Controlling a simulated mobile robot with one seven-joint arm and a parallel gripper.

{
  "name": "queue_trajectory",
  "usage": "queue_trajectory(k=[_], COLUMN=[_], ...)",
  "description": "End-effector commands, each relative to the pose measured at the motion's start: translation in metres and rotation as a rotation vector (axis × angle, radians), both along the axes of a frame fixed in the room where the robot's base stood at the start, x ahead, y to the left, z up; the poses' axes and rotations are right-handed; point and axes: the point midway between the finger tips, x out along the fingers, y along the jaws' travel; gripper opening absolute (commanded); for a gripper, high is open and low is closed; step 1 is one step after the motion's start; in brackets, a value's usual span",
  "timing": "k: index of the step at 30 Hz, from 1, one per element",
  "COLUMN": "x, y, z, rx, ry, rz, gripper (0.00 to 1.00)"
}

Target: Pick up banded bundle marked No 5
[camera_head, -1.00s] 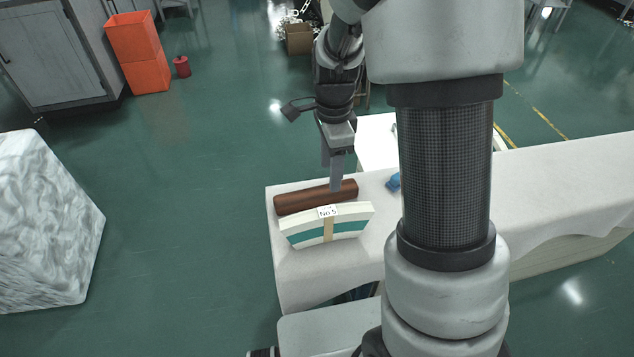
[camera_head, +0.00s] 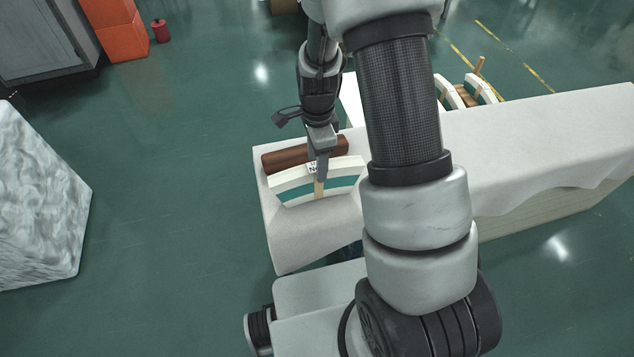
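My gripper points down at the bundle's middle, with a finger in front of the label and just above the tan band. I cannot tell whether it touches the bundle. The gap between the fingers is not clear from this angle.
A brown cylinder (camera_head: 285,158) lies just behind the bundle. A wooden item with white curved parts (camera_head: 478,88) stands farther back on the right. A white textured block (camera_head: 40,200) is at the left, and orange bins (camera_head: 122,40) are at the upper left. My arm hides the table's middle.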

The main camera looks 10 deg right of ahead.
Motion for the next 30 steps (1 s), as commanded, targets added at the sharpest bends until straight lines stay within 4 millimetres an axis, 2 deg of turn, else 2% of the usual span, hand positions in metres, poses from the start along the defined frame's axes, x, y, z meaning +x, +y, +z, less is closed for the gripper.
queue_trajectory(k=[1, 5, 12, 14, 21, 30], x=[0.0, 0.001, 0.001, 0.001, 0.001, 0.001], y=[0.001, 0.0, 0.0, 0.0, 0.0, 0.0], z=[-0.012, -0.029, -0.031, -0.031, -0.031, -0.031], rx=[0.0, -0.001, -0.001, -0.001, -0.001, -0.001], ry=[0.002, 0.001, -0.001, -0.001, -0.001, -0.001], rz=[-0.001, -0.001, 0.0, 0.0, 0.0, 0.0], gripper=[0.5, 0.5, 0.5, 0.42, 0.01, 0.0])
